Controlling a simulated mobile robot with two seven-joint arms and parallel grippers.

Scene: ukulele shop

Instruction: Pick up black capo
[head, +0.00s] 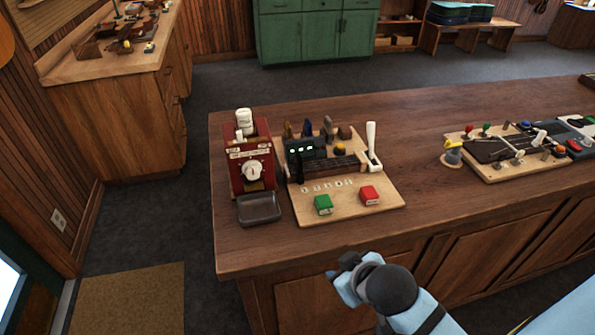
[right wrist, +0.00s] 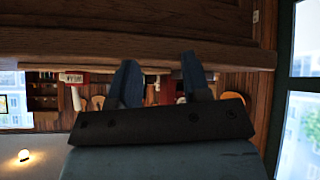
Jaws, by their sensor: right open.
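A small dark upright piece, which looks like the black capo (head: 300,168), stands at the front left of a light wooden board (head: 325,213) on the counter, just below a black box with green lights. It is too small to make out clearly. My right gripper (head: 341,269) is in front of the counter's near edge, apart from the board and the capo. In the right wrist view its two blue-grey fingers (right wrist: 161,78) stand apart with nothing between them. The capo cannot be made out in that view. My left gripper is not in view.
The counter (head: 430,215) has clear wood right of the board. A red box with a white knob (head: 252,171) and a dark tray (head: 259,208) stand left. Another board (head: 505,150) is at right.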

